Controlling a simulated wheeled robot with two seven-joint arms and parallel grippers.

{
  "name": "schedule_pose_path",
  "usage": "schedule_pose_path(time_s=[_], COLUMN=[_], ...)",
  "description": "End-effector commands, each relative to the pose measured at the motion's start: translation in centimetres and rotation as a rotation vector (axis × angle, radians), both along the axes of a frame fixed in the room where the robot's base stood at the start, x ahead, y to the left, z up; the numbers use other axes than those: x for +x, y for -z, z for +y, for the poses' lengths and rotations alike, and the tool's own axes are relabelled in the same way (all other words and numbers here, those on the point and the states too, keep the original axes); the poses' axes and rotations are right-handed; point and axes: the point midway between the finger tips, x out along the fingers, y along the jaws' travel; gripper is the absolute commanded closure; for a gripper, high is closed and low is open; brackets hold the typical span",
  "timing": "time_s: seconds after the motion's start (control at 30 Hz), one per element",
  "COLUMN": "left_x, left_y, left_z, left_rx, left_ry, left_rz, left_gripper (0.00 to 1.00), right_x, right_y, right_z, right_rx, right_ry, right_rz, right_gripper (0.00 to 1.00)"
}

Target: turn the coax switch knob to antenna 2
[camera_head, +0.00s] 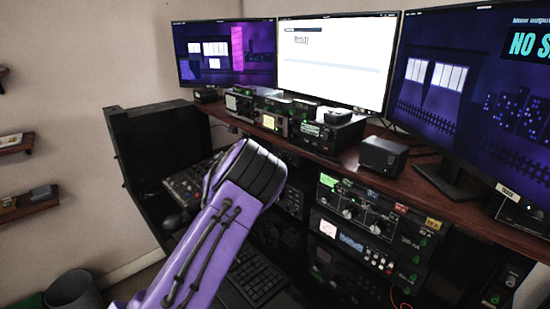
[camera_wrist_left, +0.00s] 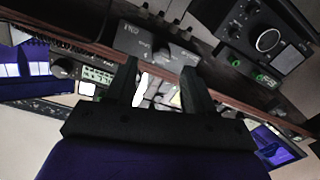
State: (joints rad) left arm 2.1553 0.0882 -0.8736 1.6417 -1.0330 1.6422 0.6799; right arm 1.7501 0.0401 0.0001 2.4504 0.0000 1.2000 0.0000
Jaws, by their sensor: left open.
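In the left wrist view, a grey box (camera_wrist_left: 130,36) with white lettering that seems to end in "ND" looks like the coax switch. A small dark knob (camera_wrist_left: 161,52) seems to be on its face; its pointer is too blurred to read. My left gripper (camera_wrist_left: 160,76) is open and empty, its two dark fingers apart just short of the box. The knob lies ahead of the gap between the fingertips, and I see no contact. In the head view, my purple left arm reaches up to the desk equipment and hides the fingertips. I cannot pick out the switch there.
A wooden shelf (camera_head: 461,214) carries several radios and a small black box (camera_head: 384,156). Rack units with knobs (camera_head: 368,215) sit below it, right of my arm. Three monitors stand behind. A black unit with a large dial (camera_wrist_left: 268,40) is close on the wrist view's right.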

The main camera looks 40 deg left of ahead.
Motion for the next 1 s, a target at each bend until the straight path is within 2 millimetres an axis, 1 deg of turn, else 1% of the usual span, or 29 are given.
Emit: schedule_pose_path(time_s=[0.03,0.1,0.2,0.33,0.53,0.57,0.6,0.7,0.77,0.8,1.0], left_x=[1.1,2.3,3.4,4.0,3.9,3.9,3.9,3.9,3.9,3.8,3.7], left_y=[-0.3,-0.2,-0.1,0.0,0.0,0.0,0.0,0.0,0.0,0.1,0.1], left_z=[-0.1,-0.1,-0.1,0.0,0.0,0.0,0.1,0.1,0.1,0.7,0.3], left_rx=[0.002,0.0,0.0,0.0,0.0,0.0,0.0,0.0,0.0,-0.001,0.021], left_ry=[0.002,0.001,-0.001,-0.003,-0.004,-0.005,-0.005,-0.005,-0.005,-0.007,-0.009], left_rz=[0.0,0.0,0.0,0.0,0.0,0.0,0.0,0.0,0.0,0.0,-0.002], left_gripper=[0.47,0.47,0.47,0.47,0.47,0.57,0.7,1.0,1.0,1.0,1.0], right_x=[0.0,0.0,0.0,0.0,0.0,0.0,0.0,0.0,0.0,0.0,0.0], right_y=[-0.6,-0.9,-1.1,-1.1,-1.1,-1.1,-1.1,-1.1,-1.1,-1.1,-0.9], right_z=[0.0,0.0,0.0,0.0,0.0,0.0,0.0,0.0,0.0,0.0,0.0], right_rx=[0.0,0.0,0.0,0.0,0.0,0.0,0.0,0.0,0.0,-0.001,0.0], right_ry=[0.0,0.0,0.0,0.0,0.0,0.0,0.0,0.0,0.0,0.0,0.0], right_rz=[0.0,0.0,0.0,0.0,0.0,0.0,0.0,0.0,0.0,-0.001,0.0], right_gripper=[0.64,0.64,0.64,0.64,0.64,0.64,0.64,0.64,0.64,0.64,0.64])
